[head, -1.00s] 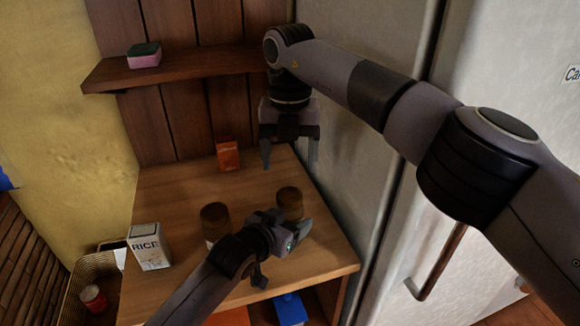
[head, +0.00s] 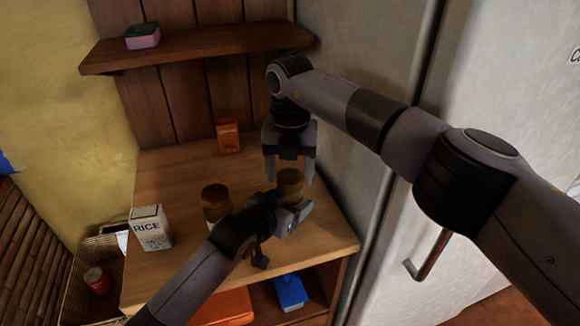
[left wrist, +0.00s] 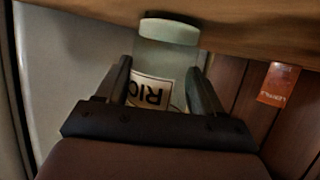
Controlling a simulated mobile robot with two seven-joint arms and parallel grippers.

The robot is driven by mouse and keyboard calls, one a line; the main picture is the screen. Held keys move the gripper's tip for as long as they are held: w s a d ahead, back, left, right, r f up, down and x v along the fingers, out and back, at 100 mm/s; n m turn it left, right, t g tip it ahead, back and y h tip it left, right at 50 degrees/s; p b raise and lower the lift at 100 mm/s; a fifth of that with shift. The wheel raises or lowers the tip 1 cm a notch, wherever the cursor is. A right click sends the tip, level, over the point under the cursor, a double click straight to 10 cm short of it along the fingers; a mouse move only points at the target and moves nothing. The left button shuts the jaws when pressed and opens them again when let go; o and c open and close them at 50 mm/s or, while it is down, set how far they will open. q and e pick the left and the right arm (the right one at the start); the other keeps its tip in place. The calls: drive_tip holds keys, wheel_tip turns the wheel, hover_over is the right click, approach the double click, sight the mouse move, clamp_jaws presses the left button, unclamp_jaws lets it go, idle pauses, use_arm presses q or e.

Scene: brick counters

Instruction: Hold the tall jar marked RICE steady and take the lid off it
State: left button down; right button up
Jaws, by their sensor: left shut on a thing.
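The tall RICE jar stands on the wooden counter with its brown lid (head: 291,178) on top. In the left wrist view, which is upside down, the pale jar body (left wrist: 165,55) shows with part of its RICE label. My left gripper (head: 292,206) is shut around the jar's body, with a finger on each side; these fingers also show in the left wrist view (left wrist: 160,88). My right gripper (head: 290,178) is open and points down, its fingertips around lid height in the picture. Whether they touch the lid cannot be told. The lid is hidden in the left wrist view.
A second brown-lidded jar (head: 215,196) and a white RICE carton (head: 150,229) stand to the left on the counter. An orange box (head: 228,136) stands at the back. A fridge (head: 400,60) closes off the right side. A shelf (head: 190,60) runs above.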

drive_tip(key=c, duration=0.8)
drive_tip(key=shift+o, duration=0.2)
drive_tip(key=shift+n, duration=1.7)
drive_tip(key=o, duration=1.2)
drive_tip(key=shift+c, duration=0.2)
